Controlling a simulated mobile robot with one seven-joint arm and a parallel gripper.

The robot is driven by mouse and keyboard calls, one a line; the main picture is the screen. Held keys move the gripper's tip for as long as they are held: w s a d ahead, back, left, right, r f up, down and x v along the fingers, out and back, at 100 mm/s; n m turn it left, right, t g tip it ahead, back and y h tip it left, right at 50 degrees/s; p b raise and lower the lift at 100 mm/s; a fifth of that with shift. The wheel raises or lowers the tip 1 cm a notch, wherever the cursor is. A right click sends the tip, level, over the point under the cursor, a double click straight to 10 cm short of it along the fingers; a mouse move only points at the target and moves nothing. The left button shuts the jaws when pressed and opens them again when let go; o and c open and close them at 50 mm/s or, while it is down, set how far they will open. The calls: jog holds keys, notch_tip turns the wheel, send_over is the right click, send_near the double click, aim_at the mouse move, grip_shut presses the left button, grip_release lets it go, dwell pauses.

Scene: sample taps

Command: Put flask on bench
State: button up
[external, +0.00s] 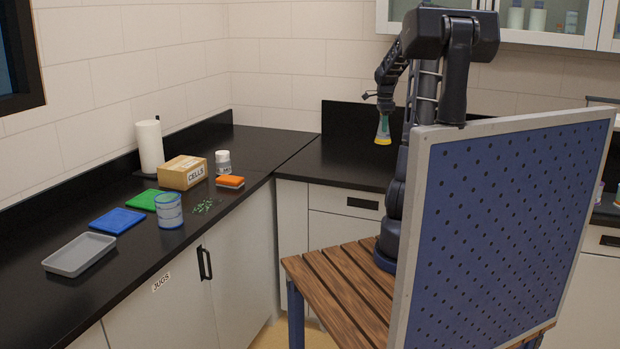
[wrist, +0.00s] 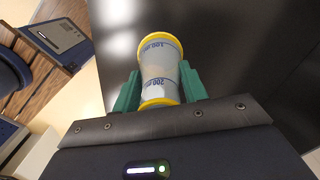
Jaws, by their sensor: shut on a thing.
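The flask (external: 383,133) hangs from my gripper (external: 384,108) above the black bench (external: 345,172) along the back wall in the external view. It looks upright there, with its yellow base downward. In the wrist view the flask (wrist: 160,66) has yellow rims and a pale body with dark blue 100 and 200 marks. The green fingers of my gripper (wrist: 159,90) are shut on its sides. The dark bench surface (wrist: 235,50) shows behind it, with a visible gap in the external view.
The left counter holds a grey tray (external: 79,254), blue mat (external: 117,220), green mat (external: 147,200), tin (external: 169,211), cells box (external: 183,173), white-capped jar (external: 223,163), orange item (external: 230,182) and paper roll (external: 149,147). A blue pegboard panel (external: 500,230) stands at right. The back bench below the flask looks clear.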

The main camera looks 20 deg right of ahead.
notch_tip(320, 180, down, 13)
jog(key=shift+f, duration=0.1)
dwell(0.5)
jog(key=shift+f, duration=0.15)
jog(key=o, duration=1)
